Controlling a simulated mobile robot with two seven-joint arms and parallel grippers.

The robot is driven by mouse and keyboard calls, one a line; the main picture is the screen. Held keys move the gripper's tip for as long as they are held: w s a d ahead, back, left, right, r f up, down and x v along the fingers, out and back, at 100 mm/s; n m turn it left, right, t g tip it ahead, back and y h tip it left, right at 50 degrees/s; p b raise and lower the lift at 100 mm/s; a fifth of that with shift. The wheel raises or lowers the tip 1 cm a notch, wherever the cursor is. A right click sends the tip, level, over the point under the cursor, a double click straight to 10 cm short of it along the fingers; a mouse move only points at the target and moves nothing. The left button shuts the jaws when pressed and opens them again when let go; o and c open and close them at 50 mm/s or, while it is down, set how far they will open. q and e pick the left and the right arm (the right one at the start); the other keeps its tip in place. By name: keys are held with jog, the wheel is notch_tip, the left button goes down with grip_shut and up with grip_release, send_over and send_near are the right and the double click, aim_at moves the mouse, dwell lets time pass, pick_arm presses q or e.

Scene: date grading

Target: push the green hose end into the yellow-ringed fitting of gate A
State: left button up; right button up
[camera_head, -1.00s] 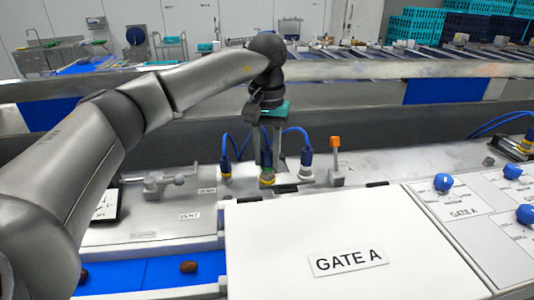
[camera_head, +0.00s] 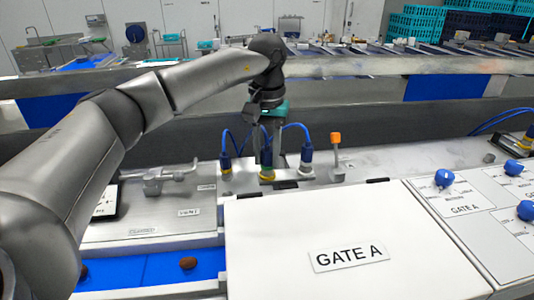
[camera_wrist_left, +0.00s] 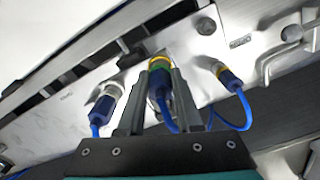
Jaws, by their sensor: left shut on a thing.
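The gripper points down at the row of fittings behind the gate A cover (camera_head: 300,215). The two look in line and touching, but I cannot tell how deep the hose end sits. A blue hose (camera_wrist_left: 166,116) runs back between the fingers. My right gripper is not in view.
Blue hose connectors stand close on both sides, at left (camera_head: 225,164) and right (camera_head: 306,158). An orange-topped post (camera_head: 335,146) stands further right. A metal latch (camera_head: 165,177) lies to the left. A panel with blue knobs (camera_head: 444,177) is at the right.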

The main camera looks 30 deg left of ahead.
pick_arm(q)
jog(key=shift+c, duration=0.3)
jog(key=o, duration=1.2)
jog(key=shift+r+p, duration=1.2)
jog(key=shift+r, duration=0.25)
jog(key=shift+r+p, duration=0.35)
jog(key=shift+r, duration=3.2)
jog(key=shift+s+f, duration=0.1)
